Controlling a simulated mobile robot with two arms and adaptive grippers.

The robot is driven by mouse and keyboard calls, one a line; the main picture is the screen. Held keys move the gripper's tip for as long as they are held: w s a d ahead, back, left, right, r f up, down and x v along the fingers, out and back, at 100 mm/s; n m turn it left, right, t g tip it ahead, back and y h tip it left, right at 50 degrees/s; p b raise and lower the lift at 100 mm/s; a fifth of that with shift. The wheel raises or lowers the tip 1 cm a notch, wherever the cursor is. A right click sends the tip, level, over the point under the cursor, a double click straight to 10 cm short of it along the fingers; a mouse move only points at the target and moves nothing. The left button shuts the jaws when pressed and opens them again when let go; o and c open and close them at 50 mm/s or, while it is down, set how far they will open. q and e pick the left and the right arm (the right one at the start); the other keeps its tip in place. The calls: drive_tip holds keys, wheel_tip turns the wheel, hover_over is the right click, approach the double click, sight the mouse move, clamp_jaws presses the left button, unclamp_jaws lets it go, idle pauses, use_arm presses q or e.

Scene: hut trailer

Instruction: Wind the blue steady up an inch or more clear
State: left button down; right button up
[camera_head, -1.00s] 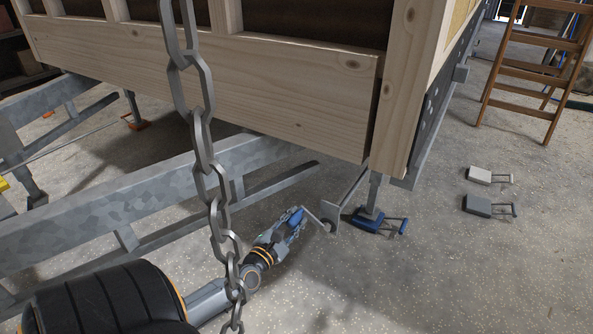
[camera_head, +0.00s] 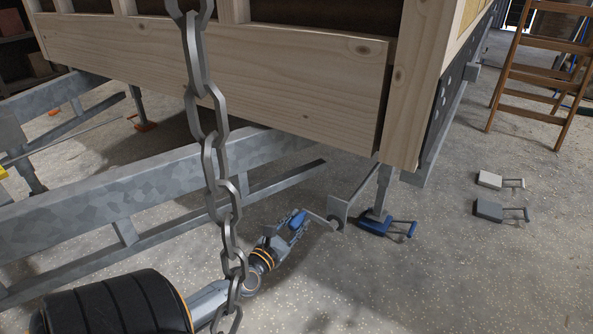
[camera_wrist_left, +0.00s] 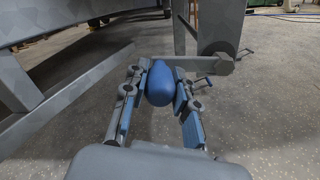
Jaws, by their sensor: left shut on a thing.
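The steady's grey leg (camera_head: 383,190) stands under the corner of the timber body, with a blue foot piece (camera_head: 372,223) at its base on the floor. I cannot tell whether there is a gap under it. A crank arm (camera_head: 322,220) reaches left from the steady's grey bracket (camera_head: 340,208) to a blue grip (camera_head: 298,219). My left gripper (camera_head: 291,225) is shut around this grip. In the left wrist view the blue grip (camera_wrist_left: 159,84) sits between the two fingers (camera_wrist_left: 156,92), with the grey leg (camera_wrist_left: 220,28) beyond. My right gripper is not in view.
A hanging chain (camera_head: 215,150) crosses the head view in front of my left arm. A galvanised chassis beam (camera_head: 110,195) runs on the left.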

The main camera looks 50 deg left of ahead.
use_arm(q)
drive_tip(key=shift+f, duration=0.2)
drive_tip(key=c, duration=1)
unclamp_jaws()
drive_tip(key=shift+c, duration=0.2)
drive_tip(key=shift+s, duration=0.15)
drive_tip(key=v, duration=1.1)
drive_tip(key=shift+s, duration=0.35)
